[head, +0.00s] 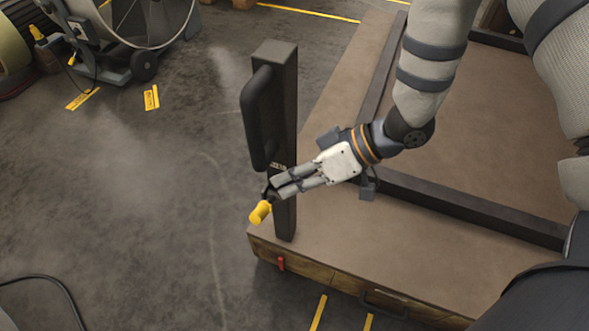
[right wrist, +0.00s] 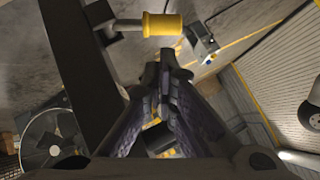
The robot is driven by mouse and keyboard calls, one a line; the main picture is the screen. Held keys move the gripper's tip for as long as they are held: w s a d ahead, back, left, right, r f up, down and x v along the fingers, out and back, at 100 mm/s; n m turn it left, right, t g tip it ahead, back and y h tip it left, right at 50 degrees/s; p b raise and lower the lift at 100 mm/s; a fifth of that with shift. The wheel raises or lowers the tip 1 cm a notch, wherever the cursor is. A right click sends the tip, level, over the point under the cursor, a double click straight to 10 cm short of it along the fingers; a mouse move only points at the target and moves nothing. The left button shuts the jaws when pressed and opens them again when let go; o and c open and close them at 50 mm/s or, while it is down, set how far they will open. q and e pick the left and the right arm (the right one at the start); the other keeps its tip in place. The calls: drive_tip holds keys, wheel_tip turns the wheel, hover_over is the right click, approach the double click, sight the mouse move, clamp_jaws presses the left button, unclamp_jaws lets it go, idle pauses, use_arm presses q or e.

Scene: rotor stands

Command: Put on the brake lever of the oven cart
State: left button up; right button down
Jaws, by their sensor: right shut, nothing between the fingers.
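The oven cart (head: 325,235) has a brown deck and a dark upright post (head: 284,110) with a black handle (head: 258,118). A lever with a yellow knob (head: 259,213) sticks out low on the post, and I take it as the brake lever. In the right wrist view the knob (right wrist: 162,24) lies just beyond my fingertips, on a short grey arm from the post. My right gripper (head: 274,189) is shut and empty, its fingertips beside the post close to the lever. I cannot tell whether they touch it. My left gripper is not in view.
A small red piece (head: 281,263) sits on the cart's wooden front edge. Dark raised rails (head: 455,203) cross the deck. A wheeled drum fan (head: 130,35) stands at the back left. A black cable (head: 50,280) lies on the floor at left; the floor between is clear.

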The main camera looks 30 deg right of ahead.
sight(269, 204)
drive_tip(key=x, duration=0.5)
drive_tip(key=shift+w+a+f+b, duration=0.1)
drive_tip(key=shift+a+b, duration=0.05)
drive_tip(key=shift+b, duration=0.25)
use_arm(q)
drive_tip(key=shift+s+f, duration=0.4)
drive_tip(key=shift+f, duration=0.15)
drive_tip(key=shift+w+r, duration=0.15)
